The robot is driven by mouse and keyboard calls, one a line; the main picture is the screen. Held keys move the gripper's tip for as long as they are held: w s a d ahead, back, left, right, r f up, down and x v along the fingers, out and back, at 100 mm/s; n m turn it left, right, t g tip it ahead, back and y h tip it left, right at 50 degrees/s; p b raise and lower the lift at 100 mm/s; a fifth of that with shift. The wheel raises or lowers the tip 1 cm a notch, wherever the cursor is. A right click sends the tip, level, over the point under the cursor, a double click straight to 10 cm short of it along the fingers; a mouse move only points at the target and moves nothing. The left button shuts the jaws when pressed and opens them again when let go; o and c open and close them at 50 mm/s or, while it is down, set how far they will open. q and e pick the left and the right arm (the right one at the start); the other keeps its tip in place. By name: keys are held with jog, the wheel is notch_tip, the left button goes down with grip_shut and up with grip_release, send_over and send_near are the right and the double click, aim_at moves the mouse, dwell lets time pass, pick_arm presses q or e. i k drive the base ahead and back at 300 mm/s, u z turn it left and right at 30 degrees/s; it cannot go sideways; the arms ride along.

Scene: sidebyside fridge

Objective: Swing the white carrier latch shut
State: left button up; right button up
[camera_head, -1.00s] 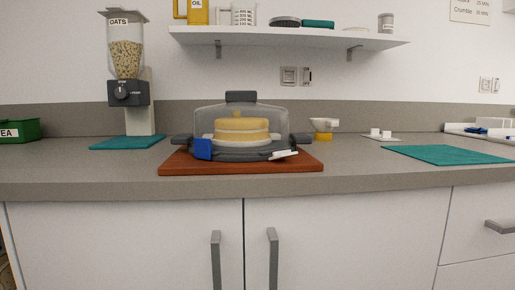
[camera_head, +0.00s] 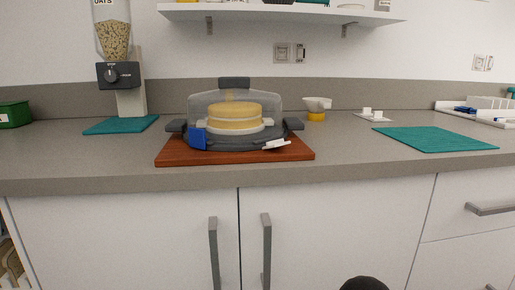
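A cake carrier (camera_head: 236,104) with a clear domed lid and grey handle stands on a brown board (camera_head: 178,152) on the counter. A yellow cake (camera_head: 235,115) shows inside. The white latch (camera_head: 276,144) is at the carrier's front right and sticks out to the right, tilted slightly up. A blue latch (camera_head: 197,139) at the front left stands upright against the lid. Neither of my grippers is clearly in view. A dark rounded shape at the bottom edge cannot be made out.
An oats dispenser (camera_head: 118,73) stands on a teal mat (camera_head: 121,125) at left. A larger teal mat (camera_head: 436,139) lies at right. A yellow-and-white item (camera_head: 316,108) and a small white plate (camera_head: 373,116) stand behind. A shelf (camera_head: 280,14) hangs above. Counter front is clear.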

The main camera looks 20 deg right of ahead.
aim_at(281, 142)
jog(key=z, duration=0.05)
jog(key=k, duration=1.45)
jog(key=z, duration=0.5)
jog(key=i, duration=1)
jog(key=u, duration=0.1)
